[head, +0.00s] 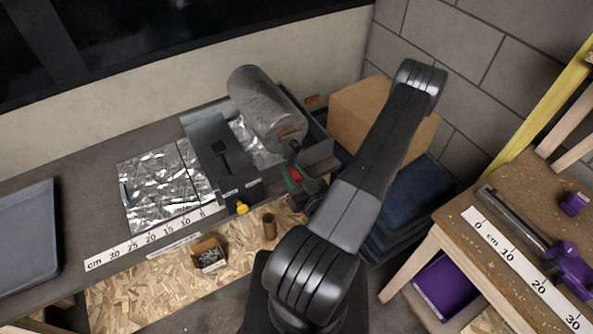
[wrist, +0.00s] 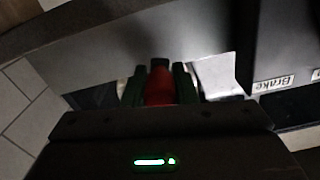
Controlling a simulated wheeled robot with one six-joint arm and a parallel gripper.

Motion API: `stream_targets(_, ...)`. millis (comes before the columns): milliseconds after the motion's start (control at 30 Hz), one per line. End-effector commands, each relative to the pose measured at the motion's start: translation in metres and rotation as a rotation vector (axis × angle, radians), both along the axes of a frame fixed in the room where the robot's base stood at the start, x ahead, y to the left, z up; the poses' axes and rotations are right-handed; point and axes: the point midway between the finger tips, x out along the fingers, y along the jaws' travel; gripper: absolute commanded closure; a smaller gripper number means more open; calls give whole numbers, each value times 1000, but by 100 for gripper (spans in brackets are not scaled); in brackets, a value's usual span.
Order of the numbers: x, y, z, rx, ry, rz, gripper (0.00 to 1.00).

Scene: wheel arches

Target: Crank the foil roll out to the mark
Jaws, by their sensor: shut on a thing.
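The grey foil roll (head: 259,100) sits in its dispenser (head: 212,145) on the bench. A crinkled sheet of foil (head: 155,185) comes out to the left and lies flat. Its left edge is near the 25 to 30 part of the cm scale (head: 165,231); the exact reading is too small to tell. My gripper (head: 296,176) is at the roll's near end, shut on the red crank handle, which shows between green fingers in the wrist view (wrist: 159,88). The crank arm is partly hidden by my gripper. I cannot make out a separate mark.
A yellow knob (head: 242,207) is at the dispenser's front, and a Brake label (wrist: 272,84) shows in the wrist view. A small open box (head: 208,254) and a brown cylinder (head: 269,227) stand in front. A cardboard box (head: 360,112) is at right. A grey tray (head: 28,235) lies far left.

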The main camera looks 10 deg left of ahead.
Motion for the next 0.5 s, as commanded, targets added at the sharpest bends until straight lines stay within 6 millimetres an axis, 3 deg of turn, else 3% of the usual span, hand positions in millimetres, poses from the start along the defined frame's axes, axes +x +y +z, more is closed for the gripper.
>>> stream_targets(500, -1, 2, 2, 70, 53, 0, 100)
